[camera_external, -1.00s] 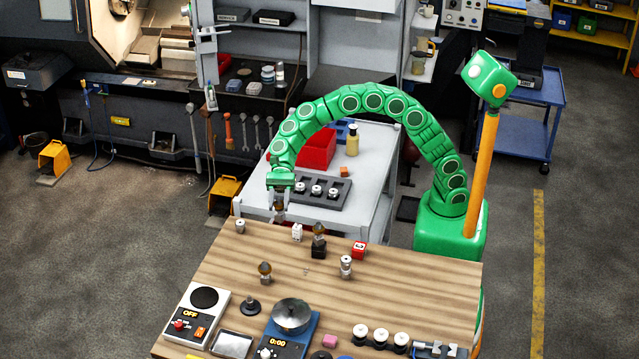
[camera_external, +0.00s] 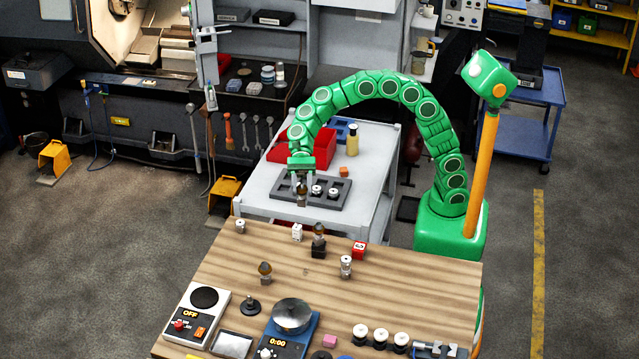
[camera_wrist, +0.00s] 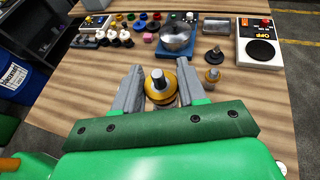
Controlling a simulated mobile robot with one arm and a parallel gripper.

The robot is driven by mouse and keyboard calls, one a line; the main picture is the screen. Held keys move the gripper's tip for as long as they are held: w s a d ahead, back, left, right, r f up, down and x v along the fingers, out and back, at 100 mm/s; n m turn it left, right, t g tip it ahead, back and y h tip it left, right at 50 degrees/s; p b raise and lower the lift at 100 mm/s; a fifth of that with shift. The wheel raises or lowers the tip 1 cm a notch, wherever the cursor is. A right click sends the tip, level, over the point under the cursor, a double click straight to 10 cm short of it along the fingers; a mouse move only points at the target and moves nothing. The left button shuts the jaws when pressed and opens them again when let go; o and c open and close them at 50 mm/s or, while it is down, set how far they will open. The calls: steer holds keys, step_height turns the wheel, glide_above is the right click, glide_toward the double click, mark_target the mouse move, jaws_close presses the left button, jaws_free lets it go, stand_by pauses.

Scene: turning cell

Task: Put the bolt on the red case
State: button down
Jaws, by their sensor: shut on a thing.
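My gripper (camera_external: 302,184) is shut on the bolt (camera_external: 302,197), a small amber-and-grey upright piece. In the wrist view the bolt (camera_wrist: 161,92) shows a silver stud on a gold ring between the two grey fingers (camera_wrist: 158,84). It is held in the air, in line with the dark tray beyond the wooden table's far edge. The red case (camera_external: 359,249), a small red cube with a white mark, sits on the wooden table (camera_external: 215,265), right of and lower than my gripper in the picture. Its top looks bare. It is not visible in the wrist view.
A black cube (camera_external: 319,251) bearing a similar amber piece stands left of the red case, with a silver piece (camera_external: 346,267) in front. A white block (camera_external: 297,231) stands near the far edge. Behind are the grey table (camera_external: 255,200), dark tray (camera_external: 340,182) and red bin (camera_external: 322,149).

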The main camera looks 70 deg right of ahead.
steer(key=s+d+n+g+h, duration=0.1)
steer(key=s+d, duration=0.4)
steer(key=s, duration=0.5)
steer(key=s+d+f+n+g, duration=0.1)
steer(key=s+d+n+g, duration=0.1)
steer(key=s+d, duration=0.5)
steer(key=s+d+n+g+h, duration=0.1)
steer(key=s+d, duration=0.2)
steer(key=s, duration=0.9)
glide_above(359, 246)
steer(key=shift+f, duration=7.2)
steer(key=shift+s+a+f, duration=0.1)
steer(key=shift+f, duration=1.45)
steer(key=shift+f, duration=0.1)
steer(key=c, duration=0.6)
jaws_free()
